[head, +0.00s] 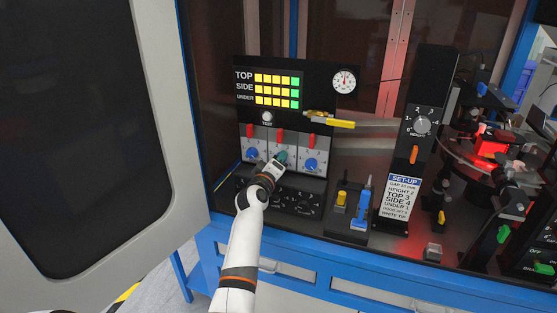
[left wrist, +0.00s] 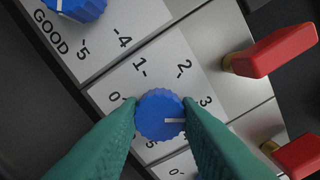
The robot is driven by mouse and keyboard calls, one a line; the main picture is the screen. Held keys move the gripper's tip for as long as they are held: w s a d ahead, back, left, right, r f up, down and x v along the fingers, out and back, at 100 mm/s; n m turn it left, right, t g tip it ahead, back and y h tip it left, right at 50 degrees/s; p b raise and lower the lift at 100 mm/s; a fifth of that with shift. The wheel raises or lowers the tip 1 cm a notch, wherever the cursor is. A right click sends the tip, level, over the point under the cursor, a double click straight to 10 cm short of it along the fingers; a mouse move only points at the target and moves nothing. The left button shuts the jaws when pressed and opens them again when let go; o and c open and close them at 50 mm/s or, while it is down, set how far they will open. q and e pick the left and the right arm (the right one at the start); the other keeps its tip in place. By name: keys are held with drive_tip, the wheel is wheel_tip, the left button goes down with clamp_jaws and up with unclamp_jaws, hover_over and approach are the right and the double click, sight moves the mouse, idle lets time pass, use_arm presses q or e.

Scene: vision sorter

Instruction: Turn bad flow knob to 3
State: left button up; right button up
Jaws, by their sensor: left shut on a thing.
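My left gripper (head: 279,158) reaches up to the middle of a row of knobs on the control panel's light plate. In the left wrist view its green fingers (left wrist: 160,122) are closed on both sides of a blue knob (left wrist: 158,104). The knob's white mark points to the right, a little below the numeral 3 (left wrist: 206,101). Numerals 0, 1, 2, 3 and 5 show around it; the fingers hide part of the scale and any name there. A neighbouring blue knob (left wrist: 78,8) has the label GOOD beside it. My right gripper is not in view.
Red levers (left wrist: 275,50) stand close to the knobs. Other blue knobs (head: 252,153) flank the held one. A yellow-handled part (head: 340,124) juts out at right. A set-up card (head: 400,198) includes TOP 3 and SIDE 4. An open cabinet door (head: 165,90) stands left.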

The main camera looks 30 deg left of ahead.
use_arm(q)
drive_tip(key=shift+n, duration=0.6)
drive_tip(key=o, duration=1)
drive_tip(key=shift+s, duration=0.1)
drive_tip(key=b+v, duration=0.1)
drive_tip(key=v, duration=1)
drive_tip(key=shift+s+d, duration=0.2)
drive_tip(key=shift+s, duration=0.2)
